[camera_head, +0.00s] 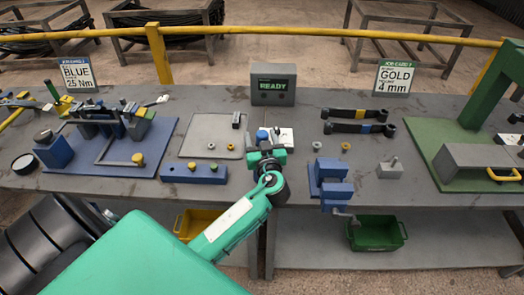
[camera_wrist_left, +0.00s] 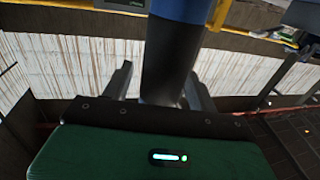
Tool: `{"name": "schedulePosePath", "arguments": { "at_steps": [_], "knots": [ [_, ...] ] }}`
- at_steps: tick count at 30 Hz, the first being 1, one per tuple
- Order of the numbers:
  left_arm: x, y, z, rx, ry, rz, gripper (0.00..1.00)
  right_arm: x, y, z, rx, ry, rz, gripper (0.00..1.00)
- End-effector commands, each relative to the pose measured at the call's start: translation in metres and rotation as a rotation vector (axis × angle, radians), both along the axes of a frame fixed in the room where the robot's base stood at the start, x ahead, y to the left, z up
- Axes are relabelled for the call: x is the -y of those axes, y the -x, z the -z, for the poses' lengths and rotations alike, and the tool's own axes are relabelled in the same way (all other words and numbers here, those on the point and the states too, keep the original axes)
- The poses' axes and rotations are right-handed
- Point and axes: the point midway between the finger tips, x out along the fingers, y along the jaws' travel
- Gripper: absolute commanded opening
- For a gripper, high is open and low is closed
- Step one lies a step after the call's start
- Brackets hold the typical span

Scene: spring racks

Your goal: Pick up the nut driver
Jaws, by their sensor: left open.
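The upright tool with a blue top (camera_head: 262,135), which looks like the nut driver, stands at the middle of the bench. My left gripper (camera_head: 266,148) is at it, and the green arm partly hides the tool's lower part. In the left wrist view the dark grey cylinder of the tool (camera_wrist_left: 168,62), blue at its upper end, stands between the two fingers of my left gripper (camera_wrist_left: 158,80). The fingers are open on either side of it; I cannot tell whether either touches. My right gripper is not in view.
A grey tray (camera_head: 205,130) and a blue block (camera_head: 194,174) lie left of my gripper. A blue vise (camera_head: 330,182) stands close on the right. A READY box (camera_head: 273,84) is behind. A blue fixture (camera_head: 110,140) and green press (camera_head: 465,150) stand at the sides.

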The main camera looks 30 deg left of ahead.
Motion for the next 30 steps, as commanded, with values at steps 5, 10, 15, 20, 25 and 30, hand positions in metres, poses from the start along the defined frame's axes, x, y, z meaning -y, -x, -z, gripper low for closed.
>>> {"name": "schedulePosePath", "arguments": {
  "at_steps": [5,10,15,20,25,30],
  "knots": [
    [-0.002,-0.002,0.001,-0.001,0.001,0.0,0.59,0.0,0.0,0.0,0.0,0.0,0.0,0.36],
    [-0.001,-0.002,0.001,0.0,0.0,0.0,0.41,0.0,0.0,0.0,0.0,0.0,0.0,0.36],
    [-0.001,-0.002,0.001,-0.001,0.001,0.0,0.08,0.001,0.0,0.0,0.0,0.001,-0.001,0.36],
    [-0.001,-0.002,-0.001,0.003,-0.001,0.0,0.02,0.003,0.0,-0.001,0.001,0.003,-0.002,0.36],
    [-0.001,-0.002,-0.002,0.004,-0.001,0.0,0.02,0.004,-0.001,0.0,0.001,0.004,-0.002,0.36],
    [-0.001,-0.002,-0.013,0.006,0.002,0.0,0.02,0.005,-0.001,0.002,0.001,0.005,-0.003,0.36]
  ]
}}
